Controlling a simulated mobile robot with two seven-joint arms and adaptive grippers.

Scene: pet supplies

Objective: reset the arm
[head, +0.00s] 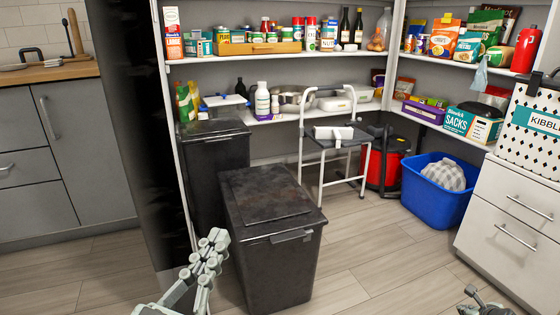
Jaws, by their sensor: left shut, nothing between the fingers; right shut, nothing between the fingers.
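My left gripper (212,246) shows at the bottom left of the head view, in front of the near dark bin. Its fingers are shut with nothing between them, and it points up and to the right. My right gripper (474,297) shows only in part at the bottom right edge, low over the floor, shut and empty. The rest of the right arm is out of the picture. Neither gripper holds anything.
Two dark lidded bins (272,240) stand left of centre. A step stool (333,140), a red canister (383,165) and a blue basket (437,195) stand behind. White drawers (505,215) with a kibble container (530,125) are at right. Wooden floor (375,265) is clear between.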

